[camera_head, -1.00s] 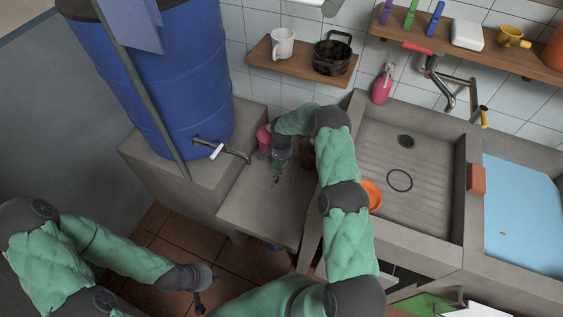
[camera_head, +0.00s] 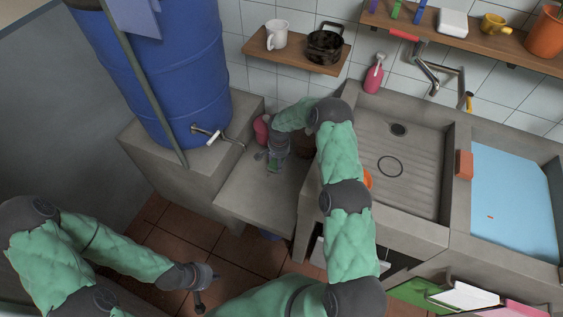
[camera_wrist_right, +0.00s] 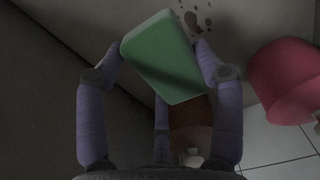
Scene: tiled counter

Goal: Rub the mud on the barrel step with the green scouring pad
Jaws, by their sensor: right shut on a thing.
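The barrel step (camera_head: 243,205) is a grey concrete slab below the blue barrel's tap. My right gripper (camera_head: 274,164) is low over it and shut on the green scouring pad (camera_wrist_right: 162,55). In the right wrist view, the pad sits between the purple-grey fingers of the gripper (camera_wrist_right: 160,65). Brown mud spots (camera_wrist_right: 192,20) show on the grey surface just beyond the pad's edge. Whether the pad touches the step I cannot tell. My left gripper (camera_head: 207,287) is open and empty above the tiled floor at the lower left.
The blue barrel (camera_head: 150,80) with its tap (camera_head: 207,136) stands left of the step. A pink object (camera_wrist_right: 285,80) is close beside the right gripper. The concrete sink (camera_head: 400,165) is to the right, with an orange object (camera_head: 367,179) at its near left edge.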

